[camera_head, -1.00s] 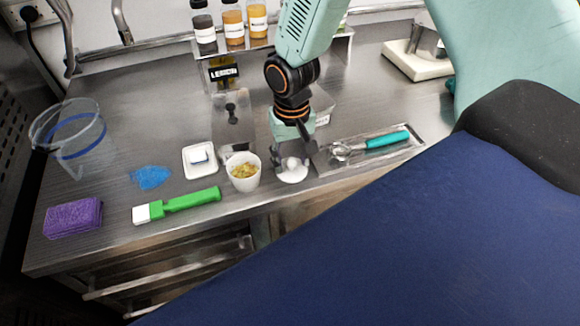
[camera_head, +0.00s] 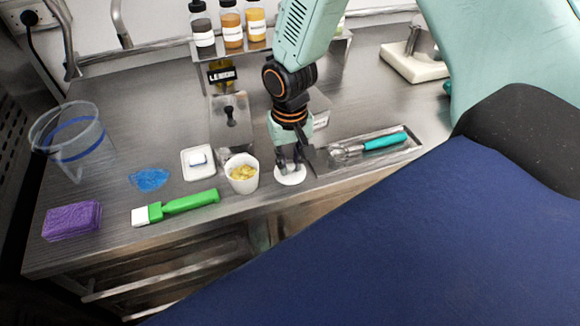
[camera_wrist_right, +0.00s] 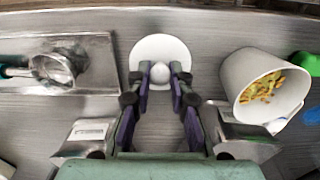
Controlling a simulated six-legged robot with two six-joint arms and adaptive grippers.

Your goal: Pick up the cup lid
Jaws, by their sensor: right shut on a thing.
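The cup lid (camera_head: 291,179) is a white disc with a round knob. It is near the counter's front edge, just right of the white cup (camera_head: 242,179), which holds yellowish bits. My right gripper (camera_head: 289,164) points down over the lid with its fingers shut on the knob. In the right wrist view, the lid (camera_wrist_right: 160,47) shows beyond the fingertips (camera_wrist_right: 161,74), with the knob between them. The cup (camera_wrist_right: 262,90) is to the right there. I cannot tell whether the lid is off the counter. My left gripper is not in view.
A metal tray (camera_head: 399,151) with a teal-handled scoop (camera_head: 384,141) lies close right of the lid. Left of the cup are a green-handled brush (camera_head: 190,202), a white dish (camera_head: 186,172), a purple sponge (camera_head: 72,220) and a clear container (camera_head: 75,140). Bottles (camera_head: 231,28) stand behind.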

